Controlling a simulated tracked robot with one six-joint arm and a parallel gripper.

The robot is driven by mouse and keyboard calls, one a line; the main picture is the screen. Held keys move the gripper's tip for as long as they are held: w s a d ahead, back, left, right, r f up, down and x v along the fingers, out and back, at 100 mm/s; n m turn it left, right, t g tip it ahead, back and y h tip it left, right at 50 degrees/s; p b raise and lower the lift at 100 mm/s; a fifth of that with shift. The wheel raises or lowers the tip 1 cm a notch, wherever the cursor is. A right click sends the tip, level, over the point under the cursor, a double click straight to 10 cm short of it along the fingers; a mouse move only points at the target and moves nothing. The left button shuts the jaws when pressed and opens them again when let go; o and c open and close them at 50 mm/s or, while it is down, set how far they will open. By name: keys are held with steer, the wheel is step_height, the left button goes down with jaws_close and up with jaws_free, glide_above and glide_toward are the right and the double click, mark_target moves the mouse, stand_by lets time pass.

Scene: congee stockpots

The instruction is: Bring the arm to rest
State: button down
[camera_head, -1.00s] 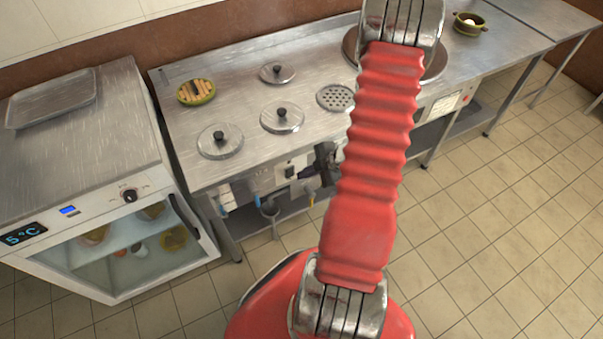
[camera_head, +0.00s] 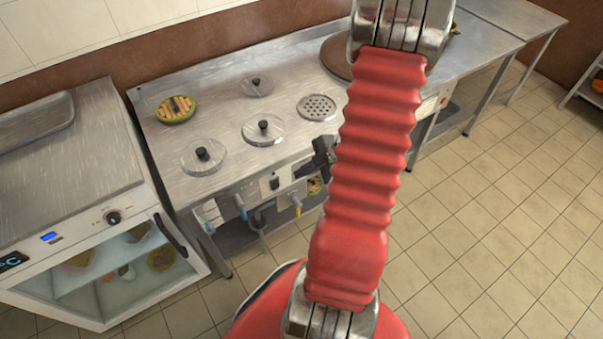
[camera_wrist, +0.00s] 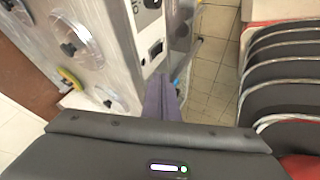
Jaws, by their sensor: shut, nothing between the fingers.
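My arm, red and ribbed with metal joints, crosses the head view from bottom to top. My gripper (camera_head: 303,169) shows as a dark shape left of the arm, in front of the counter's front panel; the arm hides part of it. In the wrist view its purple-grey fingers (camera_wrist: 162,95) are shut together with nothing between them. They appear close to the counter's front panel (camera_wrist: 150,35); whether they touch it I cannot tell.
The steel counter (camera_head: 225,105) carries several lidded wells, a perforated drain plate (camera_head: 317,107) and a yellow-green dish (camera_head: 175,109). A glass-front fridge (camera_head: 120,270) stands at the left. Tiled floor (camera_head: 470,210) is clear at the right.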

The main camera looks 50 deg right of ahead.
stand_by(0.4)
steer(key=s+d+m+g+h, duration=0.3)
steer(key=s+d+m+h, duration=0.35)
steer(key=d, duration=0.45)
step_height(320, 180, up, 10)
steer(key=a+m+g+h, duration=0.2)
steer(key=a+m+g, duration=0.1)
steer(key=m, duration=0.4)
steer(key=a+r+t+y, duration=0.1)
steer(key=a+r, duration=0.6)
steer(key=a, duration=0.5)
steer(key=w+a+r+t+y, duration=0.1)
steer(key=a+r+t+y, duration=0.1)
steer(key=a+r, duration=0.5)
steer(key=a+r+t+y, duration=0.1)
steer(key=a+r, duration=0.5)
steer(key=a, duration=1.3)
steer(key=shift+w+a+r+y, duration=0.15)
steer(key=shift+w+r+y, duration=0.25)
steer(key=shift+y, duration=0.35)
